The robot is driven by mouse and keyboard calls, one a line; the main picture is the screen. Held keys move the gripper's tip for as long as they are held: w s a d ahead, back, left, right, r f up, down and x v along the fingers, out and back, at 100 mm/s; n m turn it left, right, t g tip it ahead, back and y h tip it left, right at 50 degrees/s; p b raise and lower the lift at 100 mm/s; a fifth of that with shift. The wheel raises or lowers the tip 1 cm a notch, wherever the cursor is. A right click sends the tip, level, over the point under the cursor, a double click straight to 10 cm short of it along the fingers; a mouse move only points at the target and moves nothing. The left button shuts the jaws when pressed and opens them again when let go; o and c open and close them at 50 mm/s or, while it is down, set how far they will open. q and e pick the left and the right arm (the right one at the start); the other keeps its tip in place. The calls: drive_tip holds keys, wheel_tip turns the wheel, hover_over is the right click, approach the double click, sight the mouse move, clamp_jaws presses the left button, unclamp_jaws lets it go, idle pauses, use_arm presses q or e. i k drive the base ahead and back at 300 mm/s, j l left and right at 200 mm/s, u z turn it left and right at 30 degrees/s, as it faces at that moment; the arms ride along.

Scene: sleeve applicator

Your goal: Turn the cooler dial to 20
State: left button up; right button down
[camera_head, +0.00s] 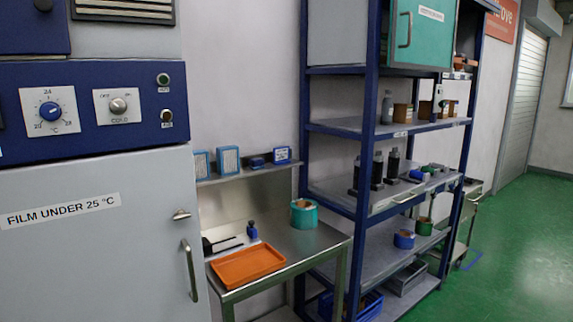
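The cooler dial (51,111) is a round blue knob on a white scale plate at the upper left. The plate has 24 at the top, a 20 at the lower left, another number at the lower right and °C below. Which mark the knob points to is too small to tell. The dial sits on the dark blue panel of the cooler (100,240), whose pale door is labelled FILM UNDER 25 °C. Neither of my grippers is in view.
A COLD switch (118,105) and two small buttons sit right of the dial. The door handle (190,270) sticks out below. A steel bench with an orange tray (247,266) and a blue shelf rack (371,150) stand to the right. Green floor is clear at the far right.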

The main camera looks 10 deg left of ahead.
sight(50, 111)
drive_tip(key=u, duration=1.55)
